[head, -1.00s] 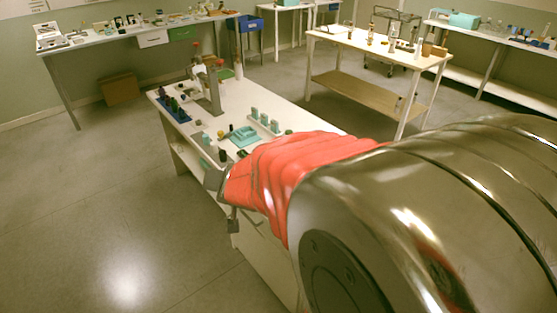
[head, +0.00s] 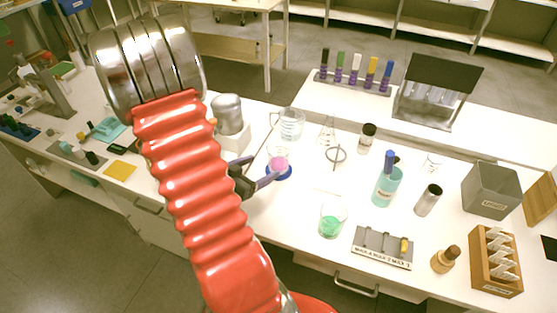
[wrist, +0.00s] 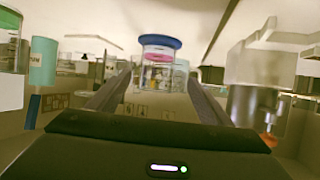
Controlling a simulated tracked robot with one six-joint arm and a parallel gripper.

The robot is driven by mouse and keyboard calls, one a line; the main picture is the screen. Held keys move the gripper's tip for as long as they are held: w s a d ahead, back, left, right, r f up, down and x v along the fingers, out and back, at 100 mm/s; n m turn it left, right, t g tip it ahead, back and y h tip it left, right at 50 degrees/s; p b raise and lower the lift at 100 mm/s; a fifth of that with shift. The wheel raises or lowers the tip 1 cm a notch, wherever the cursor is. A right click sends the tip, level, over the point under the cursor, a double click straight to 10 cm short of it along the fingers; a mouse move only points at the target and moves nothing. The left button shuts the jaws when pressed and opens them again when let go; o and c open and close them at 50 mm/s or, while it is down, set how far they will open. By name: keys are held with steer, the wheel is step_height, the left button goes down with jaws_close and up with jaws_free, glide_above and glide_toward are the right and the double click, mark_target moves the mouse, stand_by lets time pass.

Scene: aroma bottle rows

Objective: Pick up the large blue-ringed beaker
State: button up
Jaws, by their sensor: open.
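The blue-ringed beaker (head: 278,160) is a clear glass with pink liquid, standing on the white bench in the head view with a wide blue ring around its base. In the wrist view the beaker (wrist: 160,70) appears upside down, its blue ring uppermost, straight ahead between the fingertips. My gripper (head: 264,169) is open, close beside the beaker, one finger passing toward each side. The open fingers also show in the wrist view (wrist: 160,78). I cannot tell whether either finger touches the glass.
A glass jug (head: 291,124) and a grey-topped device (head: 228,115) stand behind the gripper. A green-liquid beaker (head: 332,220), a teal bottle (head: 387,186) and a ring stand (head: 335,155) are to the right. Bare bench lies between the pink and green beakers.

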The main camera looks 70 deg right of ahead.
mark_target(272, 163)
steer(key=shift+s, duration=0.3)
steer(key=shift+x, duration=4.3)
steer(key=shift+d, duration=0.1)
steer(key=shift+x, duration=2.5)
steer(key=shift+f, duration=0.15)
steer(key=shift+c, duration=0.3)
